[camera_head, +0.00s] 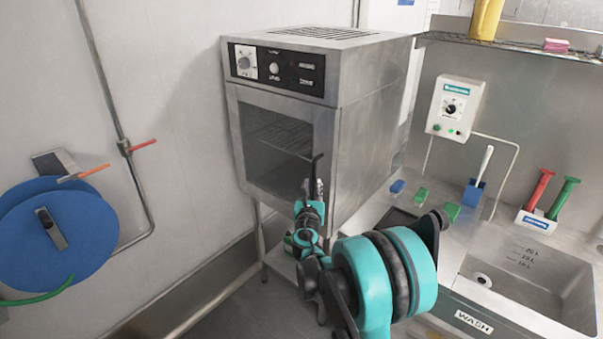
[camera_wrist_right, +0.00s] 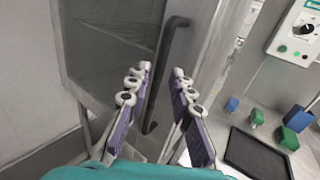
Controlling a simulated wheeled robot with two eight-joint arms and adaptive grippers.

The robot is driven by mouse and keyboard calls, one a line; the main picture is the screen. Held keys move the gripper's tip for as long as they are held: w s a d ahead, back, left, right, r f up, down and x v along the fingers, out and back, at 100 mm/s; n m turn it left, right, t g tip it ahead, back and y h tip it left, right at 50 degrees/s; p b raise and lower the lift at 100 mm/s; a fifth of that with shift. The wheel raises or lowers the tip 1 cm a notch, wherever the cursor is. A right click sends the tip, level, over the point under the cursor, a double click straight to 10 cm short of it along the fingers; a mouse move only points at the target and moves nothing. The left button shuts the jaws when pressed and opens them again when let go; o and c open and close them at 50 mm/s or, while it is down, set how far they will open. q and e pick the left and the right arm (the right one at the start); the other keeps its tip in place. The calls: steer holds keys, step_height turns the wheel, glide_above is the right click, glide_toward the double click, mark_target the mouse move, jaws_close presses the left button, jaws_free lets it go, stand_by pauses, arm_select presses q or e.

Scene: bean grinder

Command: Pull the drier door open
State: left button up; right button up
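The drier (camera_head: 375,105) is a steel cabinet with a dark control panel. Its glass-windowed door (camera_head: 270,140) looks shut in the head view; it also shows in the wrist view (camera_wrist_right: 105,45). The black vertical handle (camera_head: 316,165) is at the door's right edge. My right gripper (camera_head: 314,188) is in front of the handle's lower part. In the wrist view, my right gripper (camera_wrist_right: 160,92) is open, and the handle (camera_wrist_right: 166,62) appears between its two purple-padded fingers. I cannot tell whether they touch it. My left gripper is not in view.
A steel counter (camera_head: 395,248) with a sink (camera_head: 530,285) stands right of the drier, holding green and blue blocks. A blue hose reel (camera_head: 85,235) and a pipe are on the left wall. Floor shows below the drier.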

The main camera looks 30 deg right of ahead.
mark_target(314, 177)
steer(key=b+x, duration=0.1)
steer(key=x, duration=0.4)
steer(key=shift+w+d+f, duration=0.15)
steer(key=shift+w+d, duration=0.35)
steer(key=shift+w, duration=0.15)
jaws_close()
